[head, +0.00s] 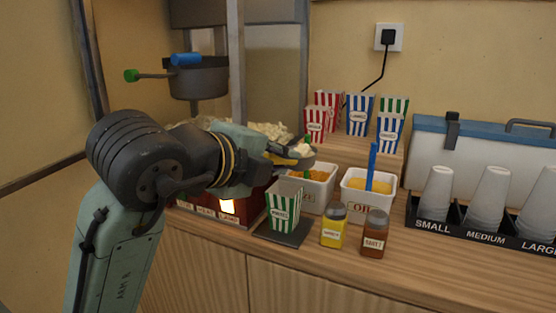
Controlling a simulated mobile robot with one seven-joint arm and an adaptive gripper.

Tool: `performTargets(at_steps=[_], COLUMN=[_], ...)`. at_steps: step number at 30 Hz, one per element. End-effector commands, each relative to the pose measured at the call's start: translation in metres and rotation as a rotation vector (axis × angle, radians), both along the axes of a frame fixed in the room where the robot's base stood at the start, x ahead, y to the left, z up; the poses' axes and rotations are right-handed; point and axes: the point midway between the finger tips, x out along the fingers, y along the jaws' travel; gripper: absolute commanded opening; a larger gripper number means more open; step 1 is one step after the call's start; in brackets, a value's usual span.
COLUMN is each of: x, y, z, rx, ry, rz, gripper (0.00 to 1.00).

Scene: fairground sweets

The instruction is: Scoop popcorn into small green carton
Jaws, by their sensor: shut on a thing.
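The small green-and-white striped carton (284,207) stands upright on a dark square pad (268,235) on the counter. My gripper (285,154) is above and behind it, in front of the popcorn machine. It is shut on a dark scoop (305,163), though the fingers and handle are partly hidden. Pale popcorn shows in the scoop, which is held above the carton's rim and apart from it. More popcorn (270,130) is heaped in the machine behind my arm. I cannot see whether any popcorn is inside the carton.
White tubs (330,195) and (367,205) stand right of the carton, the right one with a blue handle upright. Yellow (333,228) and brown (374,235) shakers stand in front. Striped cartons (358,118) fill a shelf behind. A cup rack (480,233) stands at right.

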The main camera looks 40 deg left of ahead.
Motion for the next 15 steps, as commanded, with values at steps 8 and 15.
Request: performTargets(at_steps=[8,15], x=[-0.001,-0.001], y=[0.0,0.0], z=[-0.017,-0.042], rx=[0.001,0.001], ry=[0.0,0.0], rz=[0.002,0.002], gripper=[0.0,0.0])
